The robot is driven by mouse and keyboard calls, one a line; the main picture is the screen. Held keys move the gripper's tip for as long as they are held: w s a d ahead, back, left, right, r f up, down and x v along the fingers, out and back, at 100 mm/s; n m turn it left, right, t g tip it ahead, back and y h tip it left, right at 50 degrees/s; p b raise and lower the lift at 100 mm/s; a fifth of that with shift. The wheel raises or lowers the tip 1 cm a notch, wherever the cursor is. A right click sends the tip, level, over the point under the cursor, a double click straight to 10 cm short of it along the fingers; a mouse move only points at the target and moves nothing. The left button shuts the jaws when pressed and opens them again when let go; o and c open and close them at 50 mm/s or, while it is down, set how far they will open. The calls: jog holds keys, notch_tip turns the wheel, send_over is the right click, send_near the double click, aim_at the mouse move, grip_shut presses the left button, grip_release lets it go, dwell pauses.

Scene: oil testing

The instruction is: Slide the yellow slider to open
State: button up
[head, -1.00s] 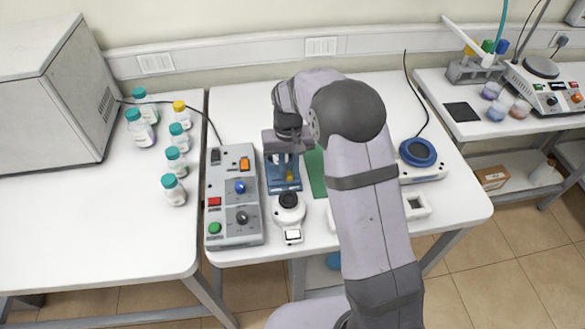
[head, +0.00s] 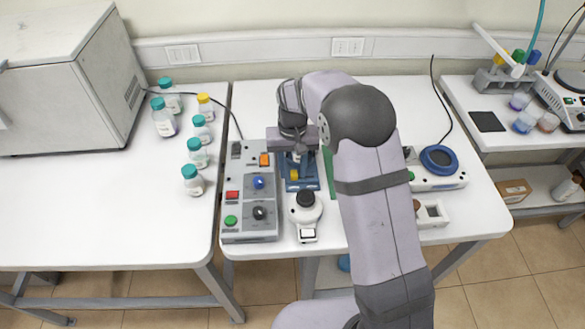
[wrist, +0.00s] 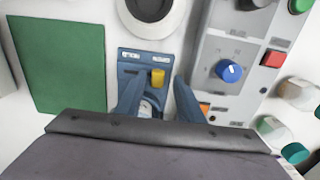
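The yellow slider (wrist: 157,78) is on the blue device (wrist: 128,72), to the right of its middle in the wrist view. In the head view the slider (head: 294,174) shows toward the left of the blue device (head: 312,184). My gripper (wrist: 157,90) is over the device, with its two blue-grey fingers spread apart, one on each side of the slider. No contact with the slider is visible. In the head view my gripper (head: 299,160) is above the back part of the device. The fingers hide parts of it.
A grey control box (head: 247,200) with coloured knobs stands close left of the device. A round-topped instrument (head: 305,208) stands in front. A green mat (wrist: 60,62) lies beside it. Several bottles (head: 194,160) stand on the left table.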

aim_at(292, 173)
jog(key=shift+a+r+b, duration=0.1)
jog(key=shift+r+b, duration=0.9)
jog(key=shift+r, duration=2.55)
jog(key=s+d+r+p, duration=0.2)
jog(key=s+d+p, duration=0.1)
jog(key=s, duration=0.5)
jog(key=s+d+r+p, duration=0.2)
jog(key=s+d+p, duration=0.2)
jog(key=s, duration=0.4)
jog(key=s+d+r+p, duration=0.2)
jog(key=s+d+p, duration=0.1)
jog(key=s, duration=0.5)
jog(key=shift+s+d+r+p, duration=0.3)
jog(key=shift+s+d+p, duration=0.1)
jog(key=shift+p, duration=0.3)
